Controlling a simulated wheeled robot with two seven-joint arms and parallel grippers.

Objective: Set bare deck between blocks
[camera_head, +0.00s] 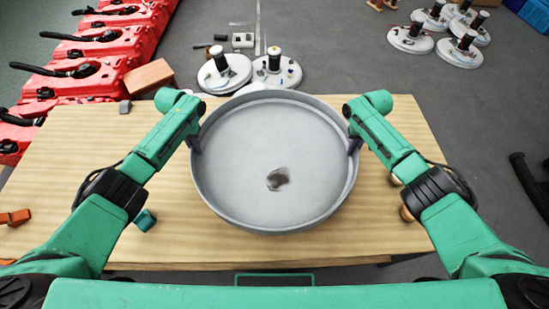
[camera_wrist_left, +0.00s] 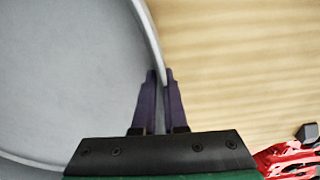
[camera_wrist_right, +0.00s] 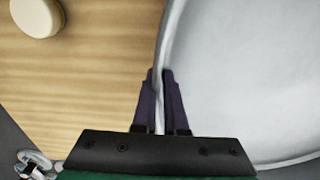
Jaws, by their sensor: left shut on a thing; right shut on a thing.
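The bare deck (camera_head: 240,190) is a large round grey pan with a raised rim, over the middle of the wooden table. A dark patch (camera_head: 277,179) shows on its floor. My left gripper (camera_head: 194,143) is shut on the rim at the left side; the left wrist view shows its purple fingers (camera_wrist_left: 163,78) on either side of the rim. My right gripper (camera_head: 354,145) is shut on the rim at the right side, also seen in the right wrist view (camera_wrist_right: 158,78). I cannot tell whether the deck touches the table. A brown block (camera_head: 149,76) lies at the back left.
The table (camera_head: 80,180) is mostly clear left of the deck. A small grey block (camera_head: 125,107), a teal piece (camera_head: 145,220) and orange pieces (camera_head: 15,217) lie there. A pale round knob (camera_wrist_right: 37,15) is at the right. Red machines (camera_head: 110,60) and round white units (camera_head: 225,72) stand beyond.

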